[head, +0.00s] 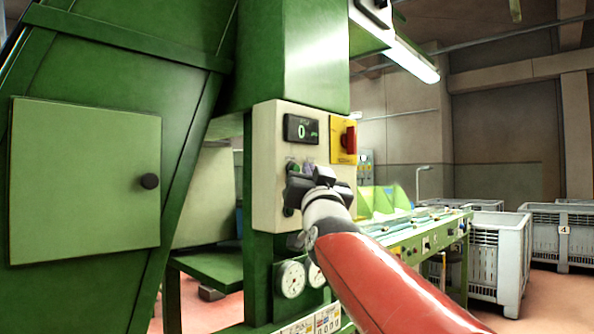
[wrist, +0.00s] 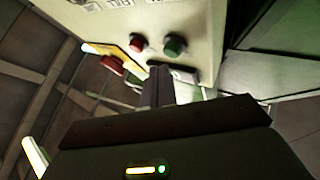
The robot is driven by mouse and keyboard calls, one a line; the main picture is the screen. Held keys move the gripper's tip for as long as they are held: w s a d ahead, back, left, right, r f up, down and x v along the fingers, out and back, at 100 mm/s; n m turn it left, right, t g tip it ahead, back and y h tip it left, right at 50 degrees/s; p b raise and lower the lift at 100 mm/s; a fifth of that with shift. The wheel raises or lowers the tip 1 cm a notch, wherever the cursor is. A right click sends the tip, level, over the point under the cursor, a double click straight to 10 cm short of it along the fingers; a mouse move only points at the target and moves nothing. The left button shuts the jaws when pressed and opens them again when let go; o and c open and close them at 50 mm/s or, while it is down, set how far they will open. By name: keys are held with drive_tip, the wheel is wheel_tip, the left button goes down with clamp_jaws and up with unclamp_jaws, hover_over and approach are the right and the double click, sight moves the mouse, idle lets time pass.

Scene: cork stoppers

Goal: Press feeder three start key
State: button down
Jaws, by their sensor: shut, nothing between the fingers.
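A cream control panel (head: 268,140) is mounted on the green machine. It has a dark display (head: 301,129) reading 0 and a red rotary switch (head: 350,140) on a yellow plate. My gripper (head: 318,180) is in front of the panel's lower part and hides some of its controls. In the wrist view, a red button (wrist: 137,41) and a green button (wrist: 174,44) sit side by side on the panel, just beyond my shut, empty fingers (wrist: 160,72). I cannot tell whether the fingertips touch the panel. No label naming feeder three is readable.
A green cabinet door (head: 85,180) with a black knob is at the left. Round gauges (head: 292,279) sit below the panel. A green conveyor line (head: 425,235) runs back at the right, with grey crates (head: 500,250) beyond. Floor at the far right is open.

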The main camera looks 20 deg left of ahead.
drive_tip(key=shift+a, duration=0.15)
drive_tip(key=shift+w+a+p, duration=0.15)
drive_tip(key=shift+a+p, duration=0.1)
drive_tip(key=shift+p, duration=0.1)
drive_tip(key=shift+w+a+p, duration=0.15)
drive_tip(key=shift+a+p, duration=0.15)
drive_tip(key=shift+a, duration=0.1)
idle(0.8)
drive_tip(key=shift+d, duration=0.15)
drive_tip(key=shift+s+d+b, duration=0.3)
drive_tip(key=shift+d+b, duration=0.35)
drive_tip(key=d+b, duration=0.1)
drive_tip(key=s+d+b, duration=0.1)
drive_tip(key=d, duration=0.1)
drive_tip(key=s+d+b, duration=0.1)
drive_tip(key=shift+d+b, duration=0.3)
